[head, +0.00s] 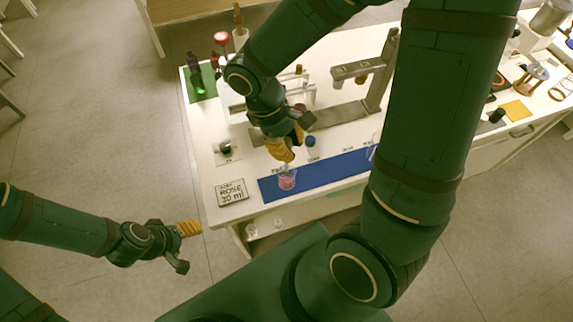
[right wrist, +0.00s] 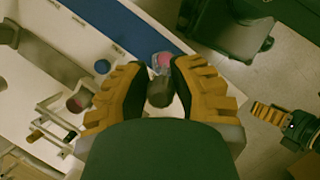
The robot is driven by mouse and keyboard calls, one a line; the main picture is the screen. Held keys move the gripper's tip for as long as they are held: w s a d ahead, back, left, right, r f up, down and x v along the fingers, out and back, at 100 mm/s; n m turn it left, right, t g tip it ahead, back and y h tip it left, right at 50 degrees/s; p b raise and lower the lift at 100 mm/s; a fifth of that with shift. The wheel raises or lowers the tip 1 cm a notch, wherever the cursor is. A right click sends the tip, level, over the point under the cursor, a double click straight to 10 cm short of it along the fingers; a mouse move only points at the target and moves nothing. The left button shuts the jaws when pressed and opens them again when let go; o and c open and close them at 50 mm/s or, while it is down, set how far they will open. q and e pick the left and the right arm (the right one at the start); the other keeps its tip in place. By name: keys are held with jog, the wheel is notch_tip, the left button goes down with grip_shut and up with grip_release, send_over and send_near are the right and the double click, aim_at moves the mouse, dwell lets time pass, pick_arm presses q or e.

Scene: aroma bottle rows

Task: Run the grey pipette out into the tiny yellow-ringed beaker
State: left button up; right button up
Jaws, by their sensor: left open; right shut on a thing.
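My right gripper (head: 286,149) is above the near-left end of the blue mat. In the right wrist view it (right wrist: 158,90) is shut on the grey pipette (right wrist: 160,94), whose dark grey bulb shows between the orange fingers. Just beneath it stands a small clear beaker (head: 287,182) with pink contents; it also shows beyond the fingertips in the right wrist view (right wrist: 162,61). I cannot make out a yellow ring on it, nor whether the pipette's tip is inside it. My left gripper (head: 187,232) is open and empty, off the table's left front edge.
A card reading ROSE 30 ml (head: 231,192) lies left of the blue mat (head: 330,174). A blue-capped bottle (head: 311,142) stands behind the mat. A dark-topped item (head: 225,147) sits to the left.

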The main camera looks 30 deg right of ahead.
aim_at(289, 140)
jog(key=shift+r, duration=0.15)
jog(key=shift+r+p, duration=1.75)
jog(key=shift+r, duration=0.1)
